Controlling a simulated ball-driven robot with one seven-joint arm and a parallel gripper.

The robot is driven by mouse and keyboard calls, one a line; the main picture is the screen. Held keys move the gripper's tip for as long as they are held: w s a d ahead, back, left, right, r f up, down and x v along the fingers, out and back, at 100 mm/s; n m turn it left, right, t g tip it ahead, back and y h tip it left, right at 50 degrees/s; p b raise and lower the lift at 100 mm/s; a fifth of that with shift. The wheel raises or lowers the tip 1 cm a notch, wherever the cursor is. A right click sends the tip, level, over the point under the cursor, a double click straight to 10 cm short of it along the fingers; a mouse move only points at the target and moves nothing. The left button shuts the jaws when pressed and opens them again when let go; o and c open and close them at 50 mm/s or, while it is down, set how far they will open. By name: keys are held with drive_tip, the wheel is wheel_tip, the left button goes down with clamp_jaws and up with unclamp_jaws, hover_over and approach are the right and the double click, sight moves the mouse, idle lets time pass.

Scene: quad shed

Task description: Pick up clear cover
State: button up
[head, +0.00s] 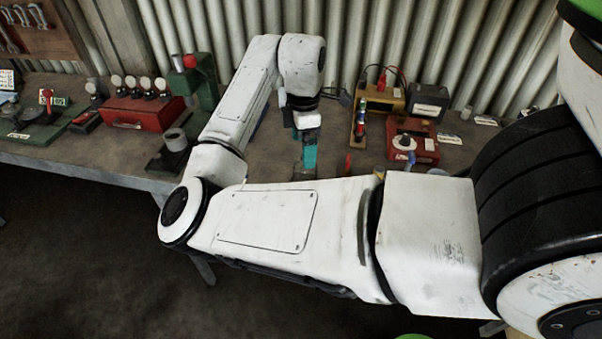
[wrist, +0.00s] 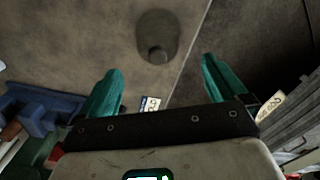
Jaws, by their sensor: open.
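The clear cover (wrist: 157,24) shows in the wrist view as a smoky, see-through round shape with a small knob, at the top middle on the worktop. It lies beyond my fingertips, roughly in line with the gap between them. My gripper (wrist: 161,64) is open, with its two teal fingers apart and nothing between them. In the head view my gripper (head: 309,160) points down over the bench. I cannot make out the cover in the head view; my arm hides part of the bench there.
The bench (head: 262,150) carries a red box with several round knobs (head: 138,112) on the left. A yellow-brown device (head: 379,98) and a red device (head: 412,140) stand on the right. In the wrist view, a blue object (wrist: 45,108) is at left and a worktop edge runs right of the cover.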

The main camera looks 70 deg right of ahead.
drive_tip(key=shift+s+d+f+p, duration=0.1)
drive_tip(key=shift+f+p, duration=0.15)
drive_tip(key=shift+f, duration=1.6)
drive_tip(key=shift+d+f+p, duration=0.1)
drive_tip(key=shift+f+p, duration=0.15)
drive_tip(key=shift+f, duration=1.55)
drive_tip(key=c, duration=1.1)
drive_tip(key=shift+r, duration=0.15)
drive_tip(key=shift+c, duration=0.2)
drive_tip(key=shift+r, duration=0.25)
wheel_tip(320, 180, up, 2)
drive_tip(key=shift+r+b, duration=0.1)
drive_tip(key=shift+b, duration=0.4)
drive_tip(key=s+a+r+p, duration=0.1)
drive_tip(key=s+a+r, duration=0.7)
drive_tip(key=s+r, duration=0.2)
drive_tip(key=shift+s, duration=0.85)
